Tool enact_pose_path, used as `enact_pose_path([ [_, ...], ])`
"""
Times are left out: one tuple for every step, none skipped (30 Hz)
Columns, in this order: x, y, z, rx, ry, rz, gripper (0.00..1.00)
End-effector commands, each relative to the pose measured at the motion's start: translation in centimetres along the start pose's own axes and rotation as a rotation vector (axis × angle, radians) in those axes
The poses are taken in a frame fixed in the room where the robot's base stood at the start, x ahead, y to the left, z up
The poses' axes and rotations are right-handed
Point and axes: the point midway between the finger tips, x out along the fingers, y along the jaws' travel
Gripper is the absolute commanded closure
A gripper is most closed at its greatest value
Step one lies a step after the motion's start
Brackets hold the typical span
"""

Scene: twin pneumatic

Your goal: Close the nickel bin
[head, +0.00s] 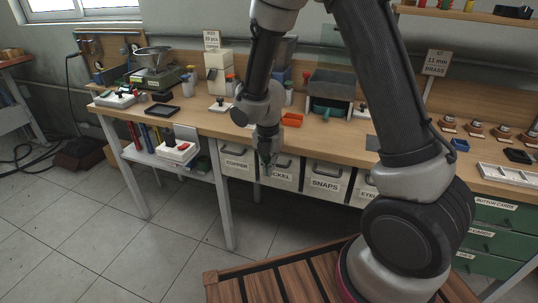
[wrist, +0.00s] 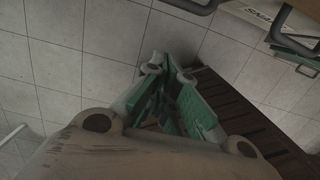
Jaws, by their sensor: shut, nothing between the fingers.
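The nickel bin (head: 286,180) is a pale bin with a dark handle and a label, under the bench top between the copper bin (head: 237,166) and the snaps bin (head: 326,184). I cannot tell clearly how far its front stands out from its neighbours. My gripper (head: 266,164) is in front of the bin's left part and hides the start of its label. Contact with the bin cannot be told. In the wrist view my gripper (wrist: 168,66) has its green fingers shut and empty, over the floor.
A dark handle (wrist: 190,5) and the snaps label show at the top of the wrist view. A white table leg (head: 224,205) stands left of the bins. An orange tray (head: 291,119) sits on the bench above.

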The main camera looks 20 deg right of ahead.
Motion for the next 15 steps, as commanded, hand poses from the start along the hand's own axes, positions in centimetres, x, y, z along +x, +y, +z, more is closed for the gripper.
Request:
enact_pose_path([
  [1.2,-0.1,-0.1,-0.001,0.003,-0.005,1.0],
  [1.8,-0.1,-0.1,-0.001,0.002,-0.005,1.0],
  [2.6,-0.1,-0.1,0.0,0.002,-0.004,1.0],
  [3.1,-0.1,-0.1,-0.002,0.003,-0.004,1.0],
  [3.3,0.0,0.5,0.002,0.001,0.0,1.0],
  [3.3,0.0,1.3,0.004,0.0,0.0,1.0],
  [3.4,0.0,1.7,0.005,0.0,0.001,1.0],
  [3.5,0.0,2.1,0.004,0.0,0.001,1.0],
  [3.6,0.0,2.6,0.004,0.0,0.001,1.0],
  [3.7,0.0,2.9,0.003,-0.001,0.001,1.0],
  [3.7,0.1,3.1,0.002,-0.001,0.002,1.0],
  [3.8,0.0,3.4,0.002,0.0,0.001,1.0],
  [3.8,0.0,3.5,0.002,0.0,0.001,1.0],
  [3.9,0.0,3.6,0.001,0.0,0.0,1.0],
  [3.9,0.0,3.8,0.001,0.001,0.0,1.0],
])
